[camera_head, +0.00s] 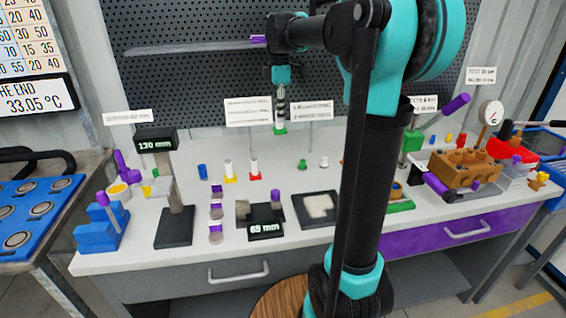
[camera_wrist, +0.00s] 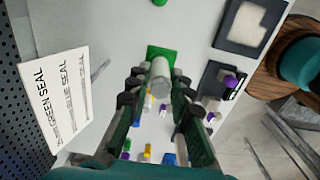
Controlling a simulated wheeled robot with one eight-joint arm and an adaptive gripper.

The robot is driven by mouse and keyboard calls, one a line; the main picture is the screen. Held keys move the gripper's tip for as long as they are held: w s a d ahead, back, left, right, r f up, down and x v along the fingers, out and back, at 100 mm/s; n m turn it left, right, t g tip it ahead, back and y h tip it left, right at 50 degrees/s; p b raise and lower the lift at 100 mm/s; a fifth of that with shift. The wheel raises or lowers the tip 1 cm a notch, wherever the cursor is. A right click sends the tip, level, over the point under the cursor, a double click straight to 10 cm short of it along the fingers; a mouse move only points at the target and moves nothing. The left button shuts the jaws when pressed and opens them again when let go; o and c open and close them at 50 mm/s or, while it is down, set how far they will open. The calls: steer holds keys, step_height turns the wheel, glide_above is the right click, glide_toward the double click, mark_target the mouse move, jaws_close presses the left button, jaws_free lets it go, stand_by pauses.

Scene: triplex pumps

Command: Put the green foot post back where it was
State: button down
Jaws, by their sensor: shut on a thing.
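The green foot post (camera_head: 280,116) is in my gripper (camera_head: 280,98), upright, with its square green foot (camera_head: 280,130) at the bottom. In the wrist view, the pale grey post (camera_wrist: 161,72) sits between the two fingers of my gripper (camera_wrist: 158,88), with the green foot (camera_wrist: 161,53) beyond them. The foot appears near the back edge of the bench, seemingly above its top. The fingers hide part of the post's shaft. A white post with a yellow foot (camera_head: 228,170) and one with a red foot (camera_head: 254,168) stand on the bench.
A blue cylinder (camera_head: 202,172), a small green piece (camera_head: 302,165) and a white piece with green (camera_head: 324,163) stand mid-bench. A label sign (camera_head: 248,111) is at the back left of the post. A black 69 mm gauge (camera_head: 265,228) and black tray (camera_head: 317,209) are in front.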

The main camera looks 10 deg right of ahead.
mark_target(280, 128)
step_height(280, 128, down, 17)
steer(key=shift+f, duration=0.1)
stand_by(0.3)
steer(key=c, duration=1.8)
jaws_free()
steer(key=shift+f, duration=0.1)
steer(key=o, duration=0.4)
steer(key=shift+o, duration=0.2)
step_height(280, 128, up, 12)
steer(key=shift+r, duration=0.2)
steer(key=shift+s, duration=0.1)
